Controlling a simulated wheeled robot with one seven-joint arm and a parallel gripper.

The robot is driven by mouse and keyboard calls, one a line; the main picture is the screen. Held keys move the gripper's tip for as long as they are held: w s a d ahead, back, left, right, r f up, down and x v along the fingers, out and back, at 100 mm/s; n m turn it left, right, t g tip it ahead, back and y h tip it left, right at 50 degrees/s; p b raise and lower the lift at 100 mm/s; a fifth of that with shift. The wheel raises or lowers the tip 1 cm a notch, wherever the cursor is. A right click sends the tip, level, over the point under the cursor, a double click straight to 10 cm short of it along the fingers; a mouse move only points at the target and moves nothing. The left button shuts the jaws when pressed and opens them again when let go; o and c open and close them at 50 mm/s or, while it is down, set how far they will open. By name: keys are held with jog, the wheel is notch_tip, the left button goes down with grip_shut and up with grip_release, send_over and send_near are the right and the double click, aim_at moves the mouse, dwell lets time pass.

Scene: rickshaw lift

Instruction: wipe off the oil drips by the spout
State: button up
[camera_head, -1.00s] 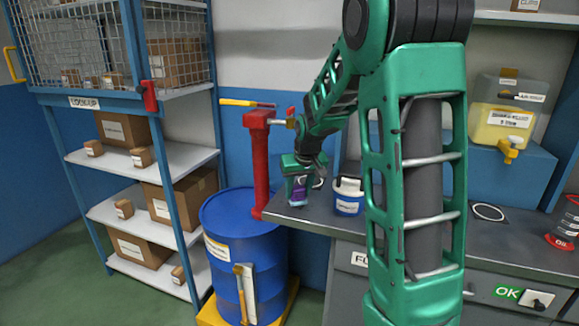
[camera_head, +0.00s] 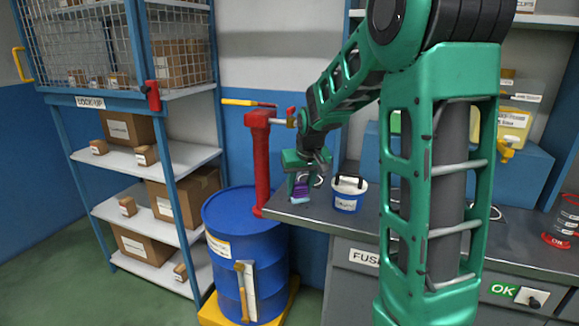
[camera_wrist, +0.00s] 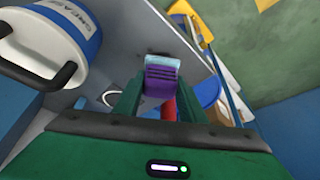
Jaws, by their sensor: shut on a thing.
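My gripper (camera_head: 302,176) is shut on a purple block with a pale blue end (camera_wrist: 162,78). The block (camera_head: 300,190) points down at the left end of the grey worktop (camera_head: 330,216). In the wrist view a small dark patch shows beside its pale tip; I cannot tell if it is oil, or whether the block touches the worktop. A red pump (camera_head: 261,165) with a metal spout (camera_head: 279,121) stands on the blue drum (camera_head: 240,225), left of my gripper. A yellow container's tap (camera_head: 507,150) is at the right, partly behind my arm.
A white and blue grease bucket (camera_head: 347,196) stands close right of my gripper; it also shows in the wrist view (camera_wrist: 50,35). A shelf rack (camera_head: 150,160) with boxes is at the left. A red-based oil can (camera_head: 562,235) stands at the far right.

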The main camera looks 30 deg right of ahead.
jog(key=shift+r, duration=2.75)
